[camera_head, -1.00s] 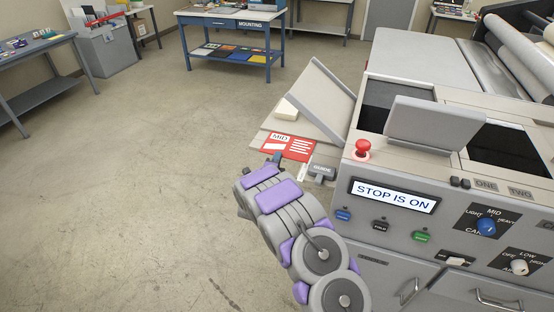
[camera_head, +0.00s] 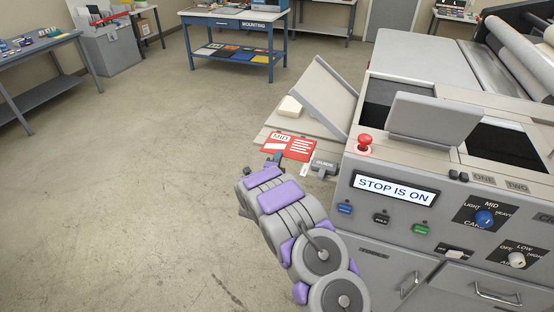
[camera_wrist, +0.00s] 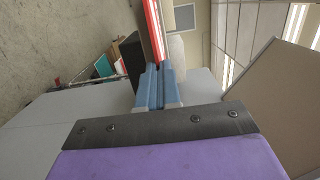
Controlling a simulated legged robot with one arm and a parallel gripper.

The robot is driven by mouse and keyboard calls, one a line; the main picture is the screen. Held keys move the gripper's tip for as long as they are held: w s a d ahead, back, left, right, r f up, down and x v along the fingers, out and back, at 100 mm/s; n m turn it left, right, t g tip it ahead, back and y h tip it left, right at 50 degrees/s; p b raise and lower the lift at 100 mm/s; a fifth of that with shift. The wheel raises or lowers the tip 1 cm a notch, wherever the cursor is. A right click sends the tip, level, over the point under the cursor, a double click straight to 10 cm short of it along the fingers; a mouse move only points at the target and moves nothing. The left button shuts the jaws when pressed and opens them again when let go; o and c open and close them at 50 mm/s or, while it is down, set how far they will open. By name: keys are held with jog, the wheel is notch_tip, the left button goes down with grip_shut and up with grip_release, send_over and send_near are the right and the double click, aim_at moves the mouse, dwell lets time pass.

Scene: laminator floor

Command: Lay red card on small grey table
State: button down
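The red card (camera_head: 298,151), marked MID in white, is at the tip of my gripper (camera_head: 274,160), over the pale feed shelf at the left end of the laminator. In the wrist view the red card (camera_wrist: 152,30) shows nearly edge-on, running out from between the two blue fingertips (camera_wrist: 157,84). The fingers are close together, shut on its near edge. Whether the card touches the shelf I cannot tell. I cannot pick out a small grey table for certain; a long grey-blue bench (camera_head: 40,50) stands at the far left.
The laminator (camera_head: 445,145) fills the right side, its display reading STOP IS ON. A grey GUIDE piece (camera_head: 323,165) and a tilted pale panel (camera_head: 326,95) are close to the card. A blue-framed MOUNTING table (camera_head: 232,22) stands at the back. Floor at left is clear.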

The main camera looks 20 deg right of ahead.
jog(key=c, duration=1.5)
grip_release()
jog(key=shift+d+f, duration=0.15)
jog(key=shift+d, duration=0.2)
jog(key=shift+c, duration=0.2)
jog(key=shift+o, duration=1.4)
jog(key=shift+a, duration=0.1)
jog(key=shift+a, duration=0.15)
jog(key=p+v, duration=0.2)
jog(key=v, duration=1.5)
jog(key=shift+s, duration=0.1)
